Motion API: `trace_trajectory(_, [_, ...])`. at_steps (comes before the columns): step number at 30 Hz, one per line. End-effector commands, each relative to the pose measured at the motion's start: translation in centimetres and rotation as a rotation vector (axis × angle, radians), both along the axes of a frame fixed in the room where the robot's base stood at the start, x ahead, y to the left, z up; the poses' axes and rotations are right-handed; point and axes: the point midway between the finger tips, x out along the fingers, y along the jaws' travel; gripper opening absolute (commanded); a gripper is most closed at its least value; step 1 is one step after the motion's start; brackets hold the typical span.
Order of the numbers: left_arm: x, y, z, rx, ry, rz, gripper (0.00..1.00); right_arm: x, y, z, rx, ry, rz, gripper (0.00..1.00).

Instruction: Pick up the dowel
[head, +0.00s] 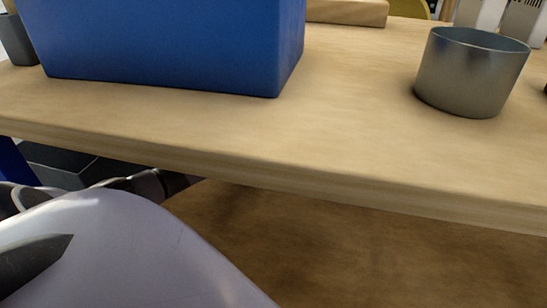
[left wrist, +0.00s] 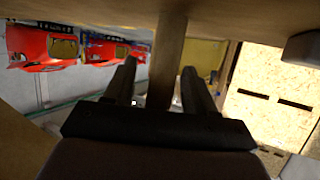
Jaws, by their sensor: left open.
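My left gripper (left wrist: 159,78) is open in the left wrist view, with its two dark fingers apart. A brown wooden post (left wrist: 170,50) runs down from the wooden surface at the top of that view and shows in the gap between the fingers. I cannot tell whether it is the dowel or a table leg, nor how far it lies beyond the fingertips. No dowel can be made out in the head view. My right gripper is not in view.
In the head view, a blue bin (head: 165,45) and a metal cup (head: 472,75) stand on a wooden table (head: 330,130), with clear tabletop between them. The table's front edge is close. Red nosecones (left wrist: 40,47) show at left in the left wrist view.

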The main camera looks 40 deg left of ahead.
Motion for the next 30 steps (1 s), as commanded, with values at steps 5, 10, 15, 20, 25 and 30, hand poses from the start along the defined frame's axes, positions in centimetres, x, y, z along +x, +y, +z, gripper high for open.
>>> trace_trajectory(5, [0.34,-0.02,-0.12,0.001,0.001,-0.001,0.55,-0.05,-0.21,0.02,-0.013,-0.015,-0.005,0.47])
trace_trajectory(10, [0.31,-0.02,-0.09,0.000,0.001,-0.001,0.52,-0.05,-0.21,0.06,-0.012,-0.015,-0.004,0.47])
trace_trajectory(15, [0.30,-0.02,-0.09,0.000,0.001,-0.001,0.00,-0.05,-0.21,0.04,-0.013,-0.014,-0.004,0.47])
trace_trajectory(20, [0.31,-0.02,-0.07,0.000,0.000,-0.001,0.00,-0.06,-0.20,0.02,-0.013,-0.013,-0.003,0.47])
trace_trajectory(25, [0.31,-0.03,0.04,0.000,0.000,-0.001,0.00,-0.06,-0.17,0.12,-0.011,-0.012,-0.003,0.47])
trace_trajectory(30, [0.35,-0.15,0.69,0.000,0.000,-0.001,0.00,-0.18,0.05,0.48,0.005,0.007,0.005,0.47])
